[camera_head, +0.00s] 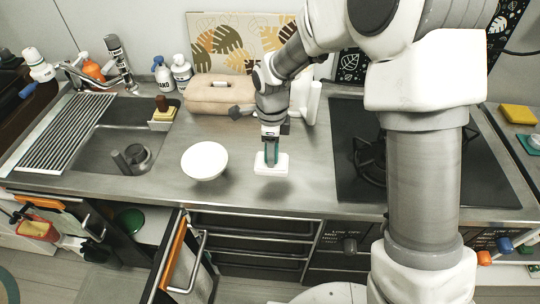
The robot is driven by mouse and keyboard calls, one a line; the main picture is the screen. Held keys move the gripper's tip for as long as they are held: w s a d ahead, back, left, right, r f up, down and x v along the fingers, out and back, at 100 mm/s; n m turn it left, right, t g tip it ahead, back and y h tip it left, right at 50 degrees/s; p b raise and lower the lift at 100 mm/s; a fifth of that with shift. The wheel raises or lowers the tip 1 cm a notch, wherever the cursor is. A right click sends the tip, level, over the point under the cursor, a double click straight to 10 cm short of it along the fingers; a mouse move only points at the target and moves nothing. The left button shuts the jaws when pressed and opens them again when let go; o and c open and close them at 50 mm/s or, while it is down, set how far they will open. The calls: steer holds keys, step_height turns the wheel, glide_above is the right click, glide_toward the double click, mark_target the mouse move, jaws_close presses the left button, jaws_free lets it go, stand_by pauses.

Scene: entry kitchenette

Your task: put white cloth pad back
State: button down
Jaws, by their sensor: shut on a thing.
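The white cloth pad (280,168) is a small flat white block at the middle of the steel counter, near its front edge. My gripper (271,160) points down onto the pad from above and is shut on it. The fingers cover part of the pad's top. I cannot tell whether the pad touches the counter or is just above it.
A white bowl (204,161) stands left of the pad. Behind are a pinkish-tan case (210,92) and a patterned leaf board (225,40). The sink (95,150) is at left, the black hob (350,140) at right.

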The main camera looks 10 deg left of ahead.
steer(key=shift+w+a+f, duration=0.4)
steer(key=shift+w+f, duration=0.2)
steer(key=shift+w, duration=0.2)
steer(key=shift+f, duration=1.7)
steer(key=shift+f, duration=0.1)
steer(key=shift+f+b, duration=0.15)
steer(key=shift+b, duration=0.15)
steer(key=shift+c, duration=2.2)
jaws_free()
steer(key=shift+r+p, duration=0.25)
steer(key=shift+p, duration=0.3)
